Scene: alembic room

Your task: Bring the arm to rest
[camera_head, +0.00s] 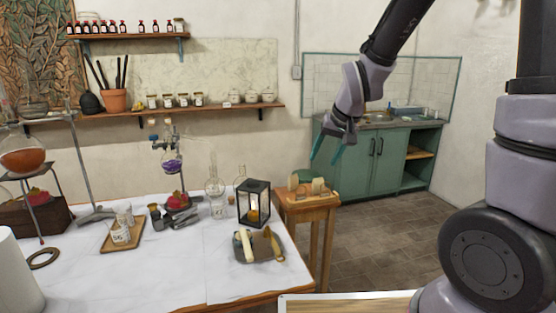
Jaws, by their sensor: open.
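My gripper (327,146) hangs in the air at the right of centre, at the end of my raised dark and lilac arm. Its teal fingers point down and stand apart, with nothing between them. It appears above the small wooden stool, in front of the green cabinet, and touches nothing that I can see. My arm rises out of the top of the view, so part of it is hidden.
The white-covered table (180,285) holds a black lantern (254,204), glassware, a small wooden tray (112,245) and a grey board. A wooden stool (311,212) stands beside it. A green cabinet (352,155) is behind. The tiled floor (375,245) at the right is clear.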

